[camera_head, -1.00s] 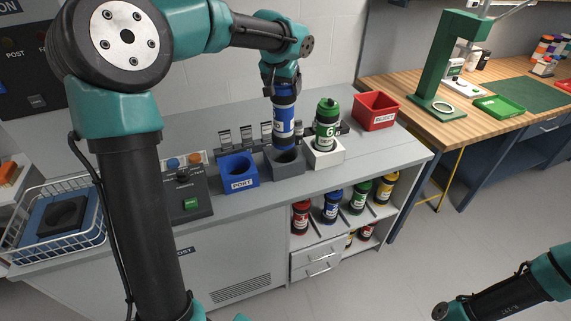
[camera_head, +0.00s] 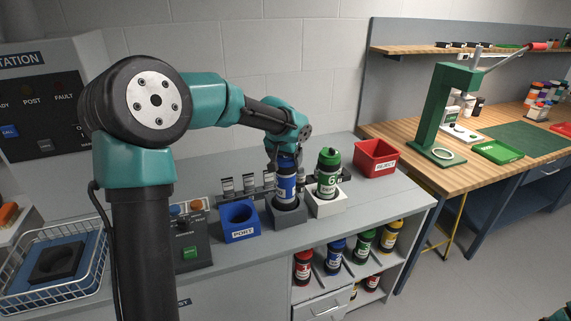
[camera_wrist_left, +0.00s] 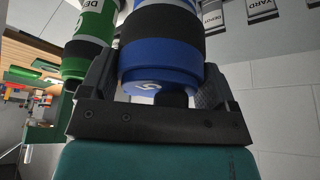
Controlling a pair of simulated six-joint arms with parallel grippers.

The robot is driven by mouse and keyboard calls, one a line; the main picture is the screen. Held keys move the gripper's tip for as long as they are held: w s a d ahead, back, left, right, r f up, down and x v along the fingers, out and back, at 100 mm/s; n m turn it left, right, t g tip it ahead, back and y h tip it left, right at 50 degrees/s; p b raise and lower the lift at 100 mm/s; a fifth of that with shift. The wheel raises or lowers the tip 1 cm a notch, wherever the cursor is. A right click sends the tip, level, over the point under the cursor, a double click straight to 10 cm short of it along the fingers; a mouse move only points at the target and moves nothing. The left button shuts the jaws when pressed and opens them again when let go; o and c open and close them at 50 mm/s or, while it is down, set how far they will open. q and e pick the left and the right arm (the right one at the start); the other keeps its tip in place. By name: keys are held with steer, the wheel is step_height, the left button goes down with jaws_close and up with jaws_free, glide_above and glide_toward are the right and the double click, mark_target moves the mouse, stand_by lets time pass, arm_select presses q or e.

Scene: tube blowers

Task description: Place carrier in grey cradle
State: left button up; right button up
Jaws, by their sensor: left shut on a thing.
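The blue carrier (camera_head: 286,183) stands upright with its lower end down in the grey cradle (camera_head: 287,215). My left gripper (camera_head: 284,158) is shut on the carrier's top end. The left wrist view shows the blue carrier (camera_wrist_left: 160,55) between the two fingers (camera_wrist_left: 160,85). The cradle's opening is mostly hidden by the carrier. My right gripper does not show clearly; only a small dark bit of my right arm is at the lower right corner of the head view.
A green carrier (camera_head: 327,172) stands in the white cradle (camera_head: 326,203) just right. The empty blue port block (camera_head: 240,221) is left. A red reject bin (camera_head: 377,159) stands further right. Small label stands line the back. Several carriers sit on the shelf below.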

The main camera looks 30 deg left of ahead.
arm_select(q)
steer(key=shift+f, duration=1.4)
steer(key=o, duration=1.3)
steer(key=shift+o, duration=0.2)
steer(key=v, duration=1.2)
